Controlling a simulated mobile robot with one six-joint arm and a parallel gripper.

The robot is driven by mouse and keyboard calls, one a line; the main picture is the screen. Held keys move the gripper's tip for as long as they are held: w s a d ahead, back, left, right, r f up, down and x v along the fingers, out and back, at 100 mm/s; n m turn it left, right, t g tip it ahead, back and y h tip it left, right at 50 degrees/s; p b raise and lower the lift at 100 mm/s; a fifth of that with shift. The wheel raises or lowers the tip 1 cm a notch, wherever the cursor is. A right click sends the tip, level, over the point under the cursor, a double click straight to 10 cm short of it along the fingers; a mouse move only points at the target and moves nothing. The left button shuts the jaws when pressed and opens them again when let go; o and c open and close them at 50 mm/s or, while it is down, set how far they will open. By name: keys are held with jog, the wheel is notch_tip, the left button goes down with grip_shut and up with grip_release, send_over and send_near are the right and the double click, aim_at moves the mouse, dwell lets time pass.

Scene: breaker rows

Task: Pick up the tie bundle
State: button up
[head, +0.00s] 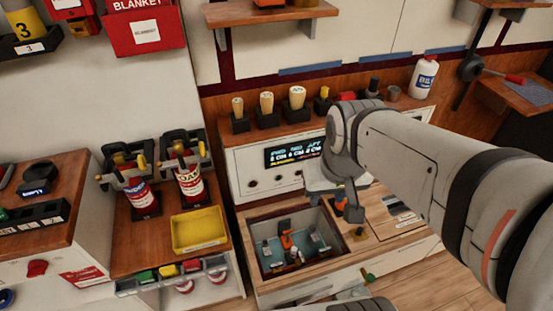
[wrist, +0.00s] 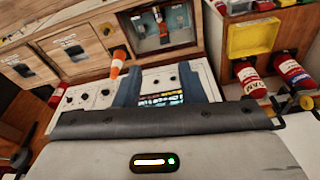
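I cannot pick out the tie bundle with certainty in either view. Several cream-topped pieces in dark holders (head: 267,103) stand on the wooden ledge in the head view. Small orange and grey items (head: 287,243) lie in the open recessed bin (head: 252,229), too small to name. My gripper (head: 336,191) hangs in front of the display panel, above and right of the bin. In the wrist view, my gripper (wrist: 159,76) shows two dark blue-grey fingers set apart, with the panel visible between them. It appears open and empty.
A yellow tray (head: 200,230) and two red-and-white canisters (head: 190,181) stand left of the bin. A white bottle (head: 424,76) stands on the ledge at right. An orange-and-white cone-like thing (wrist: 118,62) is near my fingers. The wooden floor at lower right looks clear.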

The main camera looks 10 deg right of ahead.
jog(key=shift+d+r, duration=0.1)
jog(key=shift+o, duration=1.7)
jog(key=w+f+m+b, duration=0.1)
jog(key=w+f+b, duration=0.4)
jog(key=f, duration=0.2)
jog(key=w+f+m+b, duration=0.1)
jog(key=w+f+b, duration=0.4)
jog(key=f, duration=0.3)
jog(key=shift+d+f+g, duration=0.3)
jog(key=shift+d+g, duration=0.1)
jog(key=shift+d, duration=0.05)
jog(key=m+g+b, duration=0.1)
jog(key=m+b, duration=0.3)
jog(key=b, duration=1.3)
send_over(294, 253)
notch_tip(294, 253, down, 37)
jog(key=shift+m+g, duration=0.4)
jog(key=shift+m, duration=0.1)
jog(key=f+b, duration=0.2)
jog(key=f, duration=0.3)
jog(key=f+b, duration=0.2)
jog(key=f, duration=0.4)
jog(key=w+f+b, duration=0.1)
jog(key=f+b, duration=0.1)
jog(key=f, duration=0.4)
jog(key=shift+d+f, duration=0.2)
notch_tip(294, 253, down, 5)
jog(key=b, duration=0.3)
jog(key=shift+w+a+f, duration=0.1)
jog(key=shift+w+f, duration=0.05)
